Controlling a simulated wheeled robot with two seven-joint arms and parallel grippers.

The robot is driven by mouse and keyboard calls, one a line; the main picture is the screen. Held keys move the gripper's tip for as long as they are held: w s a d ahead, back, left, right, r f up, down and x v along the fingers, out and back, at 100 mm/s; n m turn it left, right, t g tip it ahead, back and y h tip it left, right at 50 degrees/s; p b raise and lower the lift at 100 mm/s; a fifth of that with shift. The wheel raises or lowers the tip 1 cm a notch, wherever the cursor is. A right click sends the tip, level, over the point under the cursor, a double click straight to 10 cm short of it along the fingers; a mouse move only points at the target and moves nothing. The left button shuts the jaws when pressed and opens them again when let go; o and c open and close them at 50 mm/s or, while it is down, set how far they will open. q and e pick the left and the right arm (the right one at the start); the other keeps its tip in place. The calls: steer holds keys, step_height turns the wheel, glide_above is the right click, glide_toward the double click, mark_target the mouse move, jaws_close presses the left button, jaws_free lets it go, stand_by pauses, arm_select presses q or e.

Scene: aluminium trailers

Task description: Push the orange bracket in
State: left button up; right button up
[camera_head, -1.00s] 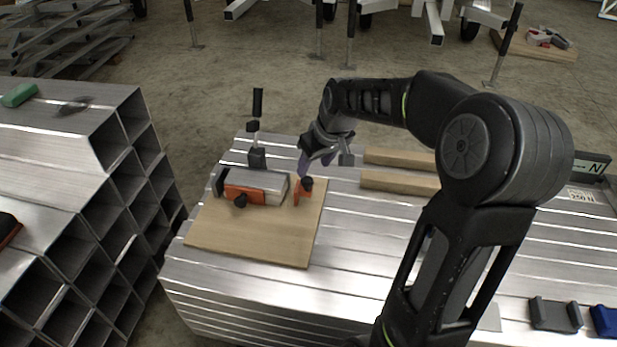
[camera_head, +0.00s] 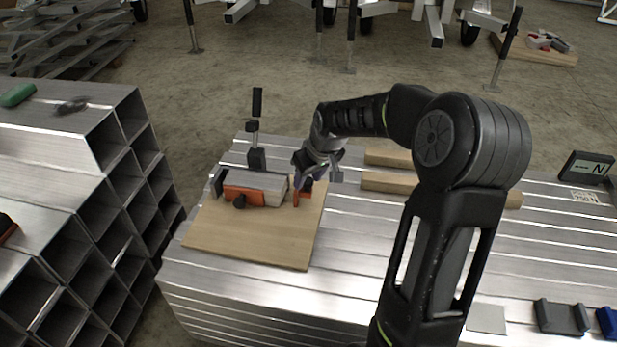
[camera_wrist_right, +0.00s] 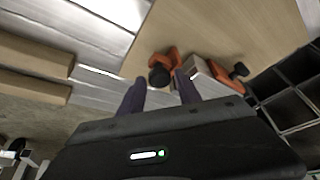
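The small orange bracket (camera_head: 303,196) with a black knob stands on the wooden board (camera_head: 250,238), at the right end of a grey metal block (camera_head: 262,180). A longer orange piece (camera_head: 243,195) with a black knob lies along the block's front side. My right gripper (camera_head: 299,182) is just above and behind the small bracket. In the right wrist view its two purple fingers (camera_wrist_right: 160,88) are apart, and the orange bracket (camera_wrist_right: 172,57) with its black knob shows just beyond the gap between them. I cannot tell whether they touch it. My left gripper is not in view.
A black upright clamp (camera_head: 256,140) stands behind the block. Two wooden bars (camera_head: 390,181) lie to the right. A display marked N (camera_head: 587,167) and grey (camera_head: 563,317) and blue blocks are farther right. Stacked square tubes (camera_head: 90,190) stand left.

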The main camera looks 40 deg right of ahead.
jaws_close()
stand_by(1.1)
